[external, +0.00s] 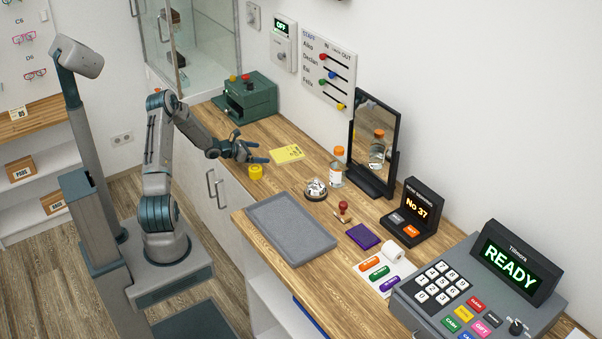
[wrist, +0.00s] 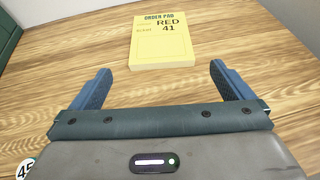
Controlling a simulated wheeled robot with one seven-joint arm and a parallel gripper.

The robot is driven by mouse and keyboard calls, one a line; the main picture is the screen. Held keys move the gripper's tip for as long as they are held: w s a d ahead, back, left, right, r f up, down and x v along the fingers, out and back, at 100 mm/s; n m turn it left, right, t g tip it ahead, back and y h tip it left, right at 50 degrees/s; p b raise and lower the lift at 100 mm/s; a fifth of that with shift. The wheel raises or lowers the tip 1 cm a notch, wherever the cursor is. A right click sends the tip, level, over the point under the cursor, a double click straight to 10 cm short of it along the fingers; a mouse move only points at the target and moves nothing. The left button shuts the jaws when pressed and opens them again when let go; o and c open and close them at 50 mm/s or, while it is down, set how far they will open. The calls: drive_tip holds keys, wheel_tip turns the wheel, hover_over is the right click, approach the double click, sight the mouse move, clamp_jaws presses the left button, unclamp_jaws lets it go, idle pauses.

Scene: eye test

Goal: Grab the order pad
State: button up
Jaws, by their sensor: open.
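The order pad (wrist: 162,42) is a yellow block printed "ORDER PAD", "RED" and "41". It lies flat on the wooden counter, ahead of my gripper in the wrist view. In the external view the order pad (external: 287,154) lies near the wall, to the right of my gripper (external: 256,154). In the wrist view my gripper (wrist: 160,86) is open, with its two blue fingers spread wide and nothing between them. The pad is beyond the fingertips, roughly centred between them, and not touched.
A yellow round object (external: 256,172) stands on the counter just below my gripper. A green box with knobs (external: 246,98) is behind it to the left. A clear bottle with orange cap (external: 337,168), a bell (external: 316,190) and a grey tray (external: 290,228) are to the right.

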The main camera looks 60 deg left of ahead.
sight(282, 154)
drive_tip(key=p+x, duration=0.1)
drive_tip(key=x, duration=0.9)
drive_tip(key=shift+f, duration=0.1)
drive_tip(key=c, duration=0.7)
